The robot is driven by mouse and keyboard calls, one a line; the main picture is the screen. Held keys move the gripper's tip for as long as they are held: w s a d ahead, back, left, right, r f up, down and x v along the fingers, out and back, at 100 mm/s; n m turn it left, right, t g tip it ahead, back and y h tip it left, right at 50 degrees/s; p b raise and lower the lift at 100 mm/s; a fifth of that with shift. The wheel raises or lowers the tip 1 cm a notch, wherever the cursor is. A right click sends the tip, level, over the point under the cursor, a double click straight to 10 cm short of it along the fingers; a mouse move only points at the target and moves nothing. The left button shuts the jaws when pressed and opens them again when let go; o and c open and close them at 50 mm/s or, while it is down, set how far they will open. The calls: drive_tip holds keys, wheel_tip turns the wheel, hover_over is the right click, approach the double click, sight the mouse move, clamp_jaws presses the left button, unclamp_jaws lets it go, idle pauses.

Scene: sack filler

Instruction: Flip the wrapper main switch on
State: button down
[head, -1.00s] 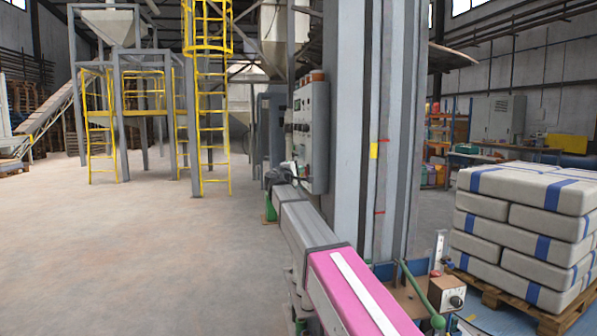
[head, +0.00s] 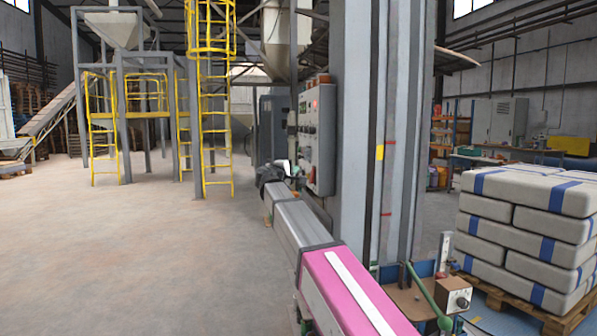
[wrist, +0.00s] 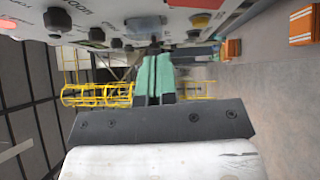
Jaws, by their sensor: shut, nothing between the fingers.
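A grey control panel (head: 319,138) is mounted on the left side of the large grey column in the head view. I cannot tell which control is the wrapper main switch. My gripper (wrist: 155,58) is shut and empty; its green fingers point at the panel's lower edge. A small dark part shows right at the fingertips; I cannot tell whether they touch it. In the head view my gripper is small beside the panel.
The grey column (head: 362,130) stands right of my arm. Stacked sacks (head: 525,235) sit on a pallet. Open floor lies to the left.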

drive_tip(key=v, duration=0.6)
drive_tip(key=shift+r, duration=0.55)
drive_tip(key=shift+d+f, duration=0.1)
drive_tip(key=s+d+f+m+g+y, duration=0.1)
drive_tip(key=s+d+f+m+g, duration=0.3)
drive_tip(key=f, duration=0.6)
drive_tip(key=s+d+f+n+g+y, duration=0.1)
drive_tip(key=d+f, duration=0.6)
drive_tip(key=f, duration=0.4)
drive_tip(key=s+d+f+m+g+y, duration=0.1)
drive_tip(key=s+d+f+m+g, duration=0.3)
drive_tip(key=f, duration=0.6)
drive_tip(key=s+d+f+m+g+y, duration=0.2)
drive_tip(key=s+d+f+g+y, duration=0.1)
drive_tip(key=s+f, duration=0.8)
drive_tip(key=s+d+f+m+g+y, duration=0.2)
drive_tip(key=s+d+f+g+y, duration=0.1)
drive_tip(key=s+f, duration=0.9)
drive_tip(key=shift+d+f+m+y, duration=0.4)
drive_tip(key=shift+d+f+y, duration=0.35)
drive_tip(key=shift+d, duration=0.45)
